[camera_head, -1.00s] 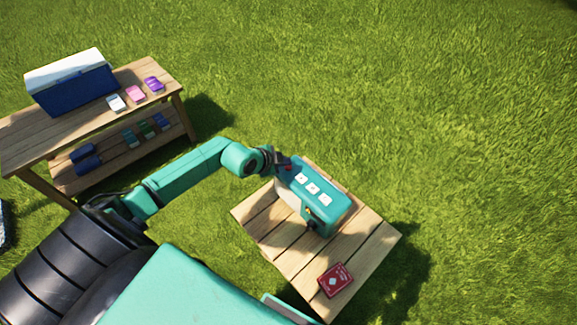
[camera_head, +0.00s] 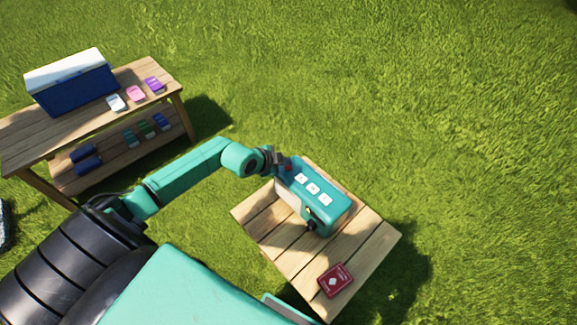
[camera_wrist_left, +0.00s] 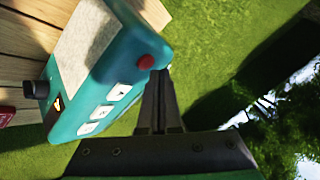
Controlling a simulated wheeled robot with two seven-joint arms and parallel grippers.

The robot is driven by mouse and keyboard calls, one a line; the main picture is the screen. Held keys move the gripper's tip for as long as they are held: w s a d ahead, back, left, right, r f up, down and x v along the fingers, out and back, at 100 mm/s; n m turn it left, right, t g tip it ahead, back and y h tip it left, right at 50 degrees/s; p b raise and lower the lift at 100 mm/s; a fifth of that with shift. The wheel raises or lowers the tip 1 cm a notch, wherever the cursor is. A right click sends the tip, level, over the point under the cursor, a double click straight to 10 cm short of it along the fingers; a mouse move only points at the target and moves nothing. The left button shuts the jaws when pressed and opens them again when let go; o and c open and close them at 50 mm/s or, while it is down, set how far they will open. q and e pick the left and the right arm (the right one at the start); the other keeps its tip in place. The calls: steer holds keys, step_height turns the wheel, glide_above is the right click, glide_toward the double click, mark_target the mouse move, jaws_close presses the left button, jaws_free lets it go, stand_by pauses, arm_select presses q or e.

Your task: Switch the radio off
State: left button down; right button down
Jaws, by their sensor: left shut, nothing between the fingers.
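The teal radio (camera_head: 328,205) stands on the small wooden table, with several white buttons on its top. In the left wrist view the radio (camera_wrist_left: 124,62) shows a red round button (camera_wrist_left: 146,62) at its near end, a pale speaker panel, a dark knob (camera_wrist_left: 36,89) and a small yellow-marked dial. My left gripper (camera_head: 287,166) is shut and empty at the radio's far left end. In the left wrist view its fingertips (camera_wrist_left: 158,75) are right beside the red button; I cannot tell whether they touch it. My right gripper is not in view.
The small table (camera_head: 362,243) also bears a red card box (camera_head: 335,280) near its front corner. A larger wooden table (camera_head: 40,127) at left holds a blue and white cooler (camera_head: 72,88) and several coloured packs. Grass surrounds both tables.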

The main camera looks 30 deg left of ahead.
arm_select(q)
steer(key=shift+f, duration=0.55)
stand_by(0.4)
steer(key=shift+r+p, duration=0.65)
steer(key=shift+p, duration=0.35)
steer(key=shift+f, duration=0.1)
step_height(320, 180, up, 6)
steer(key=p, duration=0.6)
steer(key=shift+p, duration=0.4)
